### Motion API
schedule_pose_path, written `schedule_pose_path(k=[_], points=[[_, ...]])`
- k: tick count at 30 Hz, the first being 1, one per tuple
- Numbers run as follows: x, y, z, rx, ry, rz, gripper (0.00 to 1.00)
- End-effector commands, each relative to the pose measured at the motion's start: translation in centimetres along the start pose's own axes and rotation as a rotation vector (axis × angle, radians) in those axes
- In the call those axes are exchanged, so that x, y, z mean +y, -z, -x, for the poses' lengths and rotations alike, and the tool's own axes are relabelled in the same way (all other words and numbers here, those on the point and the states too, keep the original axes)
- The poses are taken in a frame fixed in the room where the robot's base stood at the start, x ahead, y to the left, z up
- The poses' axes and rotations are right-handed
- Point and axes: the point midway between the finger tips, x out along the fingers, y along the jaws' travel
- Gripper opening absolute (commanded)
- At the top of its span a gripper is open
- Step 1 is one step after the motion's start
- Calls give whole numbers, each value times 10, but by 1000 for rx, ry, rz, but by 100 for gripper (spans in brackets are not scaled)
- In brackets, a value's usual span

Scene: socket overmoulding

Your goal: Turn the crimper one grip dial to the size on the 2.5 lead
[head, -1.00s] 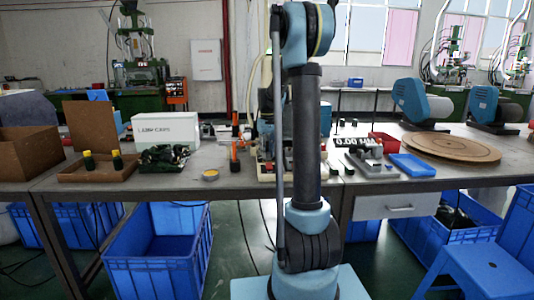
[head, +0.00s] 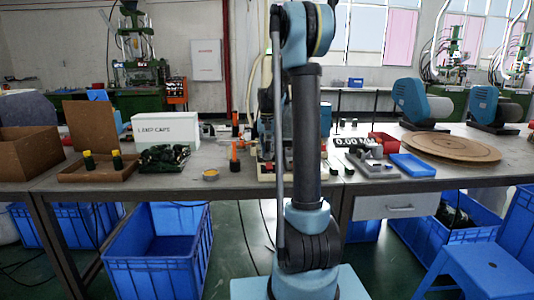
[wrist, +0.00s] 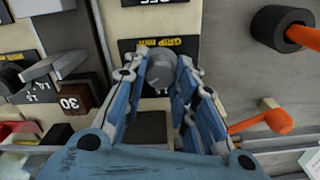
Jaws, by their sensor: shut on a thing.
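In the wrist view, a grey round dial (wrist: 154,64) sits on a dark plate with yellow GRIP MM lettering (wrist: 160,43). My gripper (wrist: 160,68) reaches over the plate with its two blue fingers on either side of the dial, closed on it. The number at the dial's mark is too small or covered to read. In the head view my own arm hides the gripper and most of the crimper. I cannot pick out the 2.5 lead or its marking in either view.
In the wrist view, an orange-handled lever with a black knob (wrist: 280,28) lies at right, with another orange handle (wrist: 270,122) below. A 30 tag (wrist: 75,98) sits at left. In the head view, a blue tray (head: 412,165) and a white lamp caps box (head: 165,128) stand on the bench.

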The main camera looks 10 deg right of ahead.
Motion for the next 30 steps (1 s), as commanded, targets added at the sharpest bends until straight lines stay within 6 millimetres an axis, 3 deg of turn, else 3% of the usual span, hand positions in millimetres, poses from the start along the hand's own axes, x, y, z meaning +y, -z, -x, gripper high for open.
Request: schedule_pose_path(k=[14,15,18,30], points=[[-1,2,1,4,2,-16,2],[-1,2,1,4,2,-16,30],[-1,2,1,3,2,-15,47],[0,1,4,1,1,-15,47]])
